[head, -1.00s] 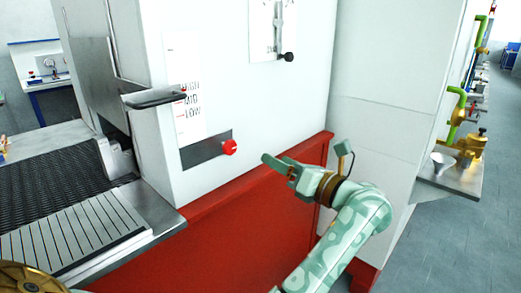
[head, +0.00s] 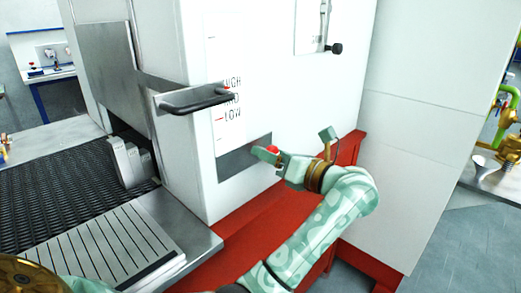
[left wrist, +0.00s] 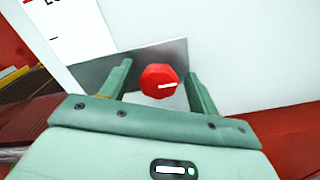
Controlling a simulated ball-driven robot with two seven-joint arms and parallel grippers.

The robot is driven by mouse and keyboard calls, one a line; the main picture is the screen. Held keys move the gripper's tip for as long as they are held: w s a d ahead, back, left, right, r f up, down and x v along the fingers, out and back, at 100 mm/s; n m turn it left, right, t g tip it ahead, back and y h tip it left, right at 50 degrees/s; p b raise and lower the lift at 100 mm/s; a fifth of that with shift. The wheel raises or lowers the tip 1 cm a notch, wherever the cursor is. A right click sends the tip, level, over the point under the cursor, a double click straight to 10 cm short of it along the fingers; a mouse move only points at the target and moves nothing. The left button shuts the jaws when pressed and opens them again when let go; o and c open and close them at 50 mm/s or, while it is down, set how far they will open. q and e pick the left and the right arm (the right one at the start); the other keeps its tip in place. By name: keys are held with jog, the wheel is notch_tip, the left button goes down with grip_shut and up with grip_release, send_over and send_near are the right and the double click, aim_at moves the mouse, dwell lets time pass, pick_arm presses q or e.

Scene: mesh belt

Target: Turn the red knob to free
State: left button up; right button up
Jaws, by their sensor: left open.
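The red knob (head: 272,149) sits on a grey metal plate (head: 240,160) low on the white machine's front. In the head view my left gripper largely covers it. In the left wrist view the knob (left wrist: 158,78) is round-faceted, with a white line pointing right and slightly up. My left gripper (head: 267,155) is open at the knob. Its fingers (left wrist: 157,75) show on either side of the knob, with gaps visible between. How deep the knob lies between them I cannot tell. My right gripper is not in view.
A white scale marked HIGH, MID, LOW (head: 231,98) is above the plate, near a dark bar handle (head: 195,99). A black-knobbed lever (head: 335,48) is higher up. A red ledge (head: 235,225) runs below. The mesh belt (head: 65,185) is at left.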

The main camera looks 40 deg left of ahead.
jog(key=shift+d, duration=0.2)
pick_arm(q)
jog(key=c, duration=1)
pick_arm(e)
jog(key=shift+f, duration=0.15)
